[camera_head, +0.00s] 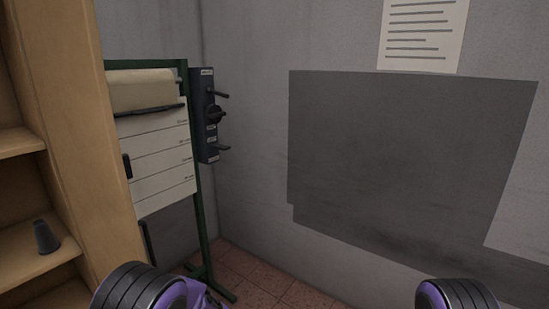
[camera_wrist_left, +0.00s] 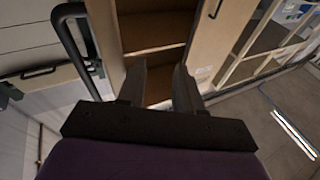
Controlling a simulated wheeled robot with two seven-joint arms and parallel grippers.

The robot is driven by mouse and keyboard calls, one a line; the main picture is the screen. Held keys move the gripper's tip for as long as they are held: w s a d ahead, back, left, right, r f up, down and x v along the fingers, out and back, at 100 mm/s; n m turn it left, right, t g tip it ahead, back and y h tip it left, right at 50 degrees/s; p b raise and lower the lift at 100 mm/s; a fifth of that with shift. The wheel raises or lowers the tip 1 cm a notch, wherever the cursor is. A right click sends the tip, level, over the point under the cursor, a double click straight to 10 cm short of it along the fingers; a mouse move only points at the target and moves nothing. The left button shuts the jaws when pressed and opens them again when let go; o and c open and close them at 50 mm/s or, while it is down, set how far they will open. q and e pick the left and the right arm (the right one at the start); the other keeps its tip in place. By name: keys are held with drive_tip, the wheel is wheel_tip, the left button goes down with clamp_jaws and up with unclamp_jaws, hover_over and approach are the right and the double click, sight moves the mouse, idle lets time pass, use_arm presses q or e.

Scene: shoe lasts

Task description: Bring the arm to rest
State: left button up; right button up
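In the left wrist view my left gripper (camera_wrist_left: 158,76) has its two dark fingers apart, with nothing between them. Wooden shelving shows beyond the fingers, and I see no contact with it. In the head view only rounded black-and-purple parts of my two arms show at the bottom edge, at lower left and lower right. Neither gripper shows in the head view, and my right gripper is in no view.
A wooden shelf unit (camera_head: 75,120) stands at the left, with a small dark grey cone-like object (camera_head: 46,238) on a shelf. A green-framed stand (camera_head: 198,215) and a dark wall panel (camera_head: 208,125) are beyond. The tiled floor (camera_head: 262,281) shows clear.

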use_arm(q)
drive_tip(key=s+a+f+m+t+h, duration=0.25)
drive_tip(key=s+f+m+h, duration=0.2)
drive_tip(key=f, duration=0.35)
drive_tip(key=s+a+f+m+t+h, duration=0.1)
drive_tip(key=s+f+m+t+h, duration=0.35)
drive_tip(key=f, duration=0.45)
drive_tip(key=s+d+f+g+h, duration=0.2)
drive_tip(key=s+f, duration=0.1)
drive_tip(key=s, duration=0.5)
drive_tip(key=s+d+f+g+h, duration=0.1)
drive_tip(key=s+f+g+h, duration=0.2)
drive_tip(key=s, duration=0.5)
drive_tip(key=s+d+f+n+g+h, duration=0.1)
drive_tip(key=s+d+f+g+h, duration=0.1)
drive_tip(key=s, duration=0.6)
drive_tip(key=shift+d+f+g+h, duration=0.3)
drive_tip(key=shift+f+g+h, duration=0.1)
drive_tip(key=shift+w, duration=0.1)
